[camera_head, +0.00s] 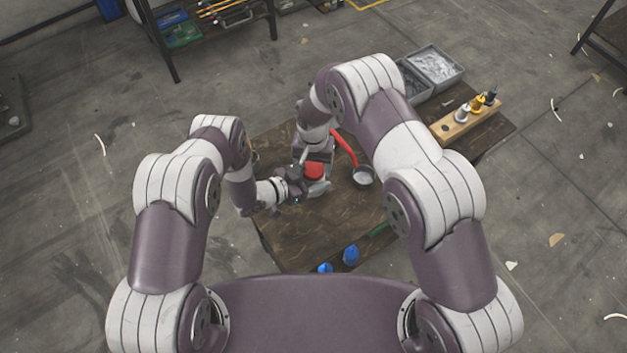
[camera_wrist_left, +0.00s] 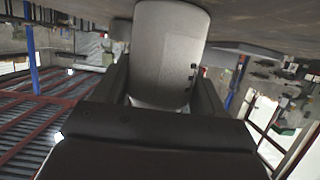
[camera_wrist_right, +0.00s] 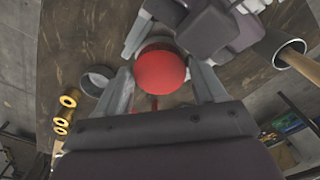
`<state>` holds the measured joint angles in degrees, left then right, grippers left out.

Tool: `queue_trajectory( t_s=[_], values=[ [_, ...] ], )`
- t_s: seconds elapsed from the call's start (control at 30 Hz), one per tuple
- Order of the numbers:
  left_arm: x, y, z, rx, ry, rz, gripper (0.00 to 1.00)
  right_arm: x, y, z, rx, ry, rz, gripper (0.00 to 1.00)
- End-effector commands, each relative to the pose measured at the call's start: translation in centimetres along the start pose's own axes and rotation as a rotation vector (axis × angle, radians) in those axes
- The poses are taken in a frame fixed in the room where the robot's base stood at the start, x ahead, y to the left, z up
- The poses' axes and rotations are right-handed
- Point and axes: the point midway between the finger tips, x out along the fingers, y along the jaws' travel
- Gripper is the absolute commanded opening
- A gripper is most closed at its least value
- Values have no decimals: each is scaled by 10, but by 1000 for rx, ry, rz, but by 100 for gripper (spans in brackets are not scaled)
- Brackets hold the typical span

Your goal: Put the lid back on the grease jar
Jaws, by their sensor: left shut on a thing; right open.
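The round red lid (camera_head: 314,171) is at the table's middle, below my right gripper. In the right wrist view the lid (camera_wrist_right: 160,72) lies between the two spread fingers of my right gripper (camera_wrist_right: 160,84), which is open. My left gripper (camera_wrist_left: 165,88) is shut on a smooth grey body (camera_wrist_left: 170,45), which looks like the grease jar. In the head view my left gripper (camera_head: 300,186) is low beside the lid, from the left. The jar is mostly hidden there by both grippers. I cannot tell whether the lid sits fully on the jar.
On the dark wooden table (camera_head: 290,240), a red lever (camera_head: 343,147) and an open grey cup (camera_head: 363,176) are close to the right. Blue items (camera_head: 350,254) are at the front edge.

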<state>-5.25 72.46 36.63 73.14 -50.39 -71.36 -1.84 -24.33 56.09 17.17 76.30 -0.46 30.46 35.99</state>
Motion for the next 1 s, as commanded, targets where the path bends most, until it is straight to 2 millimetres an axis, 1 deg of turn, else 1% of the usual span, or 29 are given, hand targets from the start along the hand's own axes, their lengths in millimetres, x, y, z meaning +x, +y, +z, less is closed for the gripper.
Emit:
queue_trajectory(
  t_s=[0.1, 0.13, 0.17, 0.2, 0.27, 0.57, 0.6, 0.67, 0.9, 1.0],
  values=[
    [0, 0, 0, 0, 1, 0, 0, 0, 0, 0, 0, 0, 0, 70],
    [0, 0, 0, 0, 1, 0, 0, 0, 0, 0, 0, 0, 0, 63],
    [0, 0, 0, 0, 1, 0, 0, 0, 0, 0, 0, 0, 0, 54],
    [0, 0, 0, 0, 1, 0, 0, 0, 0, 0, 0, 0, 0, 40],
    [0, 0, 0, 0, 1, 0, 0, 0, 0, 0, 0, 0, 0, 22],
    [0, 0, 0, 0, 0, 0, 0, 0, 0, 0, 7, 0, 0, 22],
    [0, 0, 0, 0, 0, 0, 0, 0, 0, 0, 7, -1, 0, 68],
    [0, 0, 0, 0, 0, 0, 0, 0, 0, 0, 7, -1, 0, 88],
    [0, 0, 0, 1, 0, 1, 0, -1, 0, 0, 6, 0, 0, 88],
    [0, 0, 0, 1, 0, 1, 0, -6, -1, 0, 6, 0, -1, 88]
  ],
)
